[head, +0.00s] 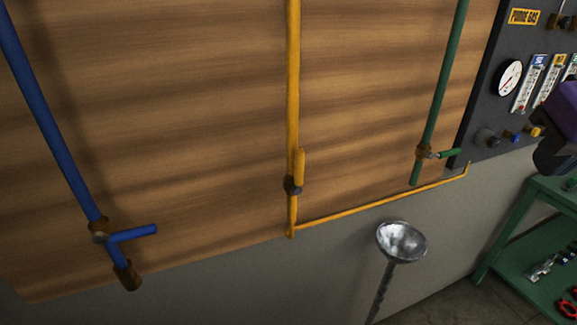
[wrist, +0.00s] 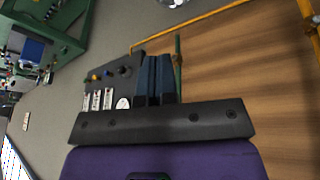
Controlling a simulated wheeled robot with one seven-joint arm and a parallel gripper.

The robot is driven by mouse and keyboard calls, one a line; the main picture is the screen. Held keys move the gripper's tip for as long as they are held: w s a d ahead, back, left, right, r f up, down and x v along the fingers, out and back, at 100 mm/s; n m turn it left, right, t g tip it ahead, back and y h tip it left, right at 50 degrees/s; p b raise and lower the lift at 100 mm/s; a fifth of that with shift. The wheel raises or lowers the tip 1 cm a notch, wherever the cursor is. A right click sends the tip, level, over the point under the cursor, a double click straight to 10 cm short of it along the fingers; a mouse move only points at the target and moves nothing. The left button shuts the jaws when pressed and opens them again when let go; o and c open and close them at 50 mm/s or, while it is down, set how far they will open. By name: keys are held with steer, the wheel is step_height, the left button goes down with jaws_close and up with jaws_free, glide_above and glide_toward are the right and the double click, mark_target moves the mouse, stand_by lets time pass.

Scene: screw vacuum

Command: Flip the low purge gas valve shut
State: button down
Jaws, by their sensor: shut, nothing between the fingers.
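A yellow pipe (head: 293,80) runs down the wooden wall in the head view. Low on it sits a valve with a dark body (head: 292,186) and a yellow lever (head: 300,166). The lever points up, in line with the pipe. Part of the yellow pipe also shows at the upper right edge of the wrist view (wrist: 309,12). My gripper (wrist: 155,80) is shut and empty in the wrist view, with its dark blue fingers together, apart from the yellow valve. In the head view only its purple and black body shows at the right edge; its fingertips are out of frame.
A blue pipe valve (head: 100,232) and a green pipe valve (head: 424,152) have levers turned across their pipes. A dark panel (head: 488,100) carries a "PURGE GAS" label, gauge and knobs. A metal bowl on a stand (head: 401,242) and a green bench (head: 535,240) stand below.

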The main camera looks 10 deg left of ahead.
steer(key=w+a+n+h, duration=0.15)
steer(key=w+a, duration=0.25)
steer(key=a, duration=0.5)
steer(key=n+t, duration=0.3)
steer(key=n, duration=0.1)
glide_toward(298, 172)
steer(key=s+a+r, duration=0.2)
steer(key=s+a, duration=0.2)
steer(key=shift+s+a+r+y, duration=0.1)
steer(key=shift+r+y, duration=0.15)
steer(key=shift+y, duration=0.2)
steer(key=w+d+f, duration=0.4)
steer(key=w+f, duration=0.4)
steer(key=shift+w, duration=0.3)
steer(key=shift+d, duration=0.15)
